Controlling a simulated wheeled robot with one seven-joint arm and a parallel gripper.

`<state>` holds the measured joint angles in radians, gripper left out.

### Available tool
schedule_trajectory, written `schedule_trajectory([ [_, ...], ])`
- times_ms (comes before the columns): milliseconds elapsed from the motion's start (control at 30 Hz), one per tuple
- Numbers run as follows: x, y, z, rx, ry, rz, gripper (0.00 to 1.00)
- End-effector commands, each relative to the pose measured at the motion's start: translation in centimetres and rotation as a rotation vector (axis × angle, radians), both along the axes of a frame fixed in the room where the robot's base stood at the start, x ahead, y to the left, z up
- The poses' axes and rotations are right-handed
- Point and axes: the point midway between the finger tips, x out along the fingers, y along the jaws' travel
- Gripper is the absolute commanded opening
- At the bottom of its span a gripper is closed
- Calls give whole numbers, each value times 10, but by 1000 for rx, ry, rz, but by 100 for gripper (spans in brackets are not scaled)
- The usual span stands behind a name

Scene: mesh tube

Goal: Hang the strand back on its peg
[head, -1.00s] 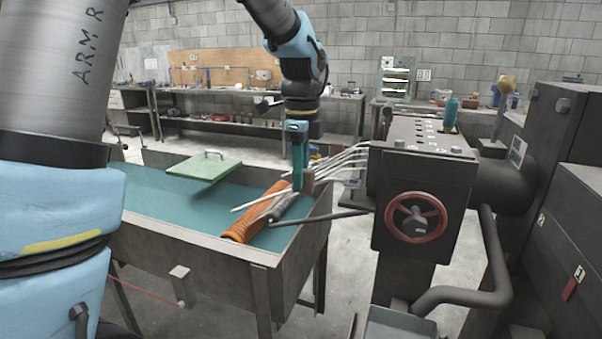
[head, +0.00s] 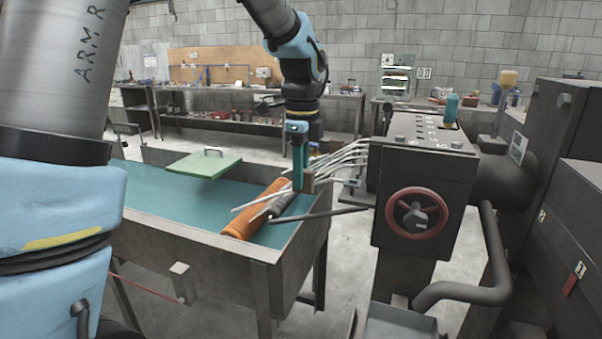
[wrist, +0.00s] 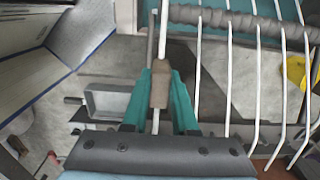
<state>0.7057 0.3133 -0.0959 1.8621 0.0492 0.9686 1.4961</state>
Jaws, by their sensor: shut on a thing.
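Several white strands (head: 335,163) fan out from the machine head over the table's end. They also show in the wrist view (wrist: 228,70). One strand (wrist: 156,50) runs between my gripper's teal fingers (wrist: 159,90). The fingers are shut on it at a brown block, which hides a short stretch. In the head view my gripper (head: 303,184) points down over the table's right end. A dark rod (head: 320,215) reaches left from the machine; the wrist view shows a dark bar close beside the held strand. I cannot make out which part is the strand's peg.
A grey roll (wrist: 240,25) lies across the other strands, right of the held one. An orange roll (head: 257,207) lies on the table near its front edge (head: 215,240). The machine's red handwheel (head: 415,215) stands right.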

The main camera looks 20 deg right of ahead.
Motion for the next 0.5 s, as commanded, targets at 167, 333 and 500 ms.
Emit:
schedule_trajectory([
  [167, 0, 0, -2, 0, 0, 0, 0],
  [333, 0, 0, -4, 1, 1, 0, 0],
  [500, 0, 0, -6, 1, 1, 0, 0],
])
